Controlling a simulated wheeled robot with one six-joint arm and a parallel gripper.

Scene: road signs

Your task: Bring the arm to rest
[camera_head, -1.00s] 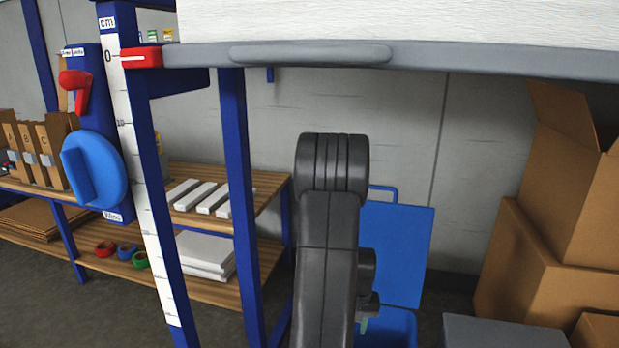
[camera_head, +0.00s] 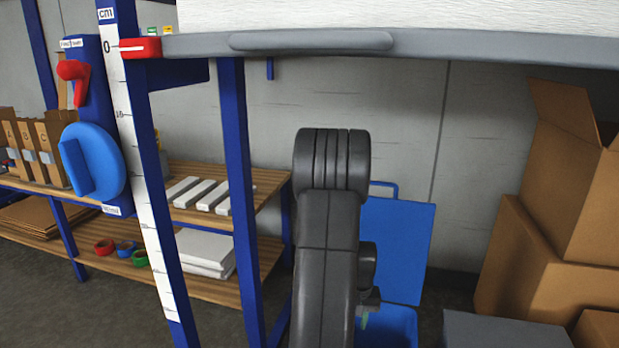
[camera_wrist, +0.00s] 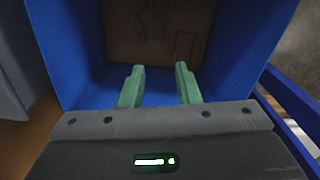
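My arm stands upright in the middle of the head view, with its rounded dark joint at the top. My gripper (camera_wrist: 158,84) shows in the wrist view with its two green fingers apart and nothing between them. The fingers point into a blue bin (camera_wrist: 80,70), above or inside it; I cannot tell how deep. A brown flat piece with faint raised shapes (camera_wrist: 158,32) lies beyond the fingertips in the bin. In the head view a blue bin (camera_head: 392,325) is partly hidden behind my arm, and the gripper is mostly hidden there.
A grey-edged board (camera_head: 480,52) spans the top, with a red marker (camera_head: 140,48) by the scale post (camera_head: 118,105). Blue-framed wooden shelves (camera_head: 215,290) stand left. Cardboard boxes (camera_head: 535,265) are stacked right, near a grey box (camera_head: 500,332). A blue panel (camera_head: 405,250) leans behind my arm.

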